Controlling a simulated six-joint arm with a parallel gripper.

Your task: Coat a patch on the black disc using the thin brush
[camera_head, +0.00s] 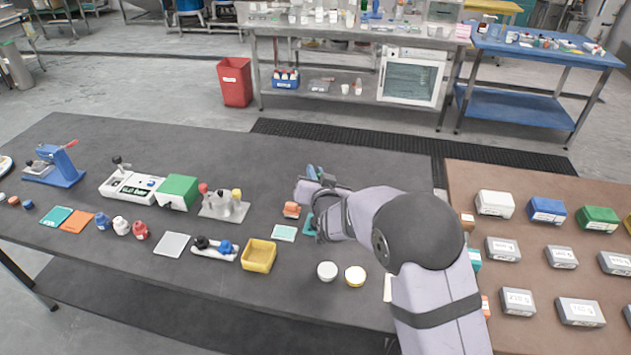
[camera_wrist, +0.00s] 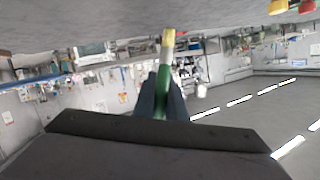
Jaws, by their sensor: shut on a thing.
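In the wrist view, my gripper (camera_wrist: 162,92) is shut on a thin brush (camera_wrist: 166,62) with a green handle and a yellowish tip. The tip points towards the top of that picture, where the grey table surface shows. The tip looks apart from the surface. In the head view, my wrist and gripper (camera_head: 316,192) are above the dark table, right of its middle. The brush cannot be made out there. I cannot pick out the black disc for sure in either view; it may be hidden behind my arm or be too small to tell.
The dark table (camera_head: 330,155) is clear along its back. A brown table (camera_head: 520,245) with labelled boxes is at right.

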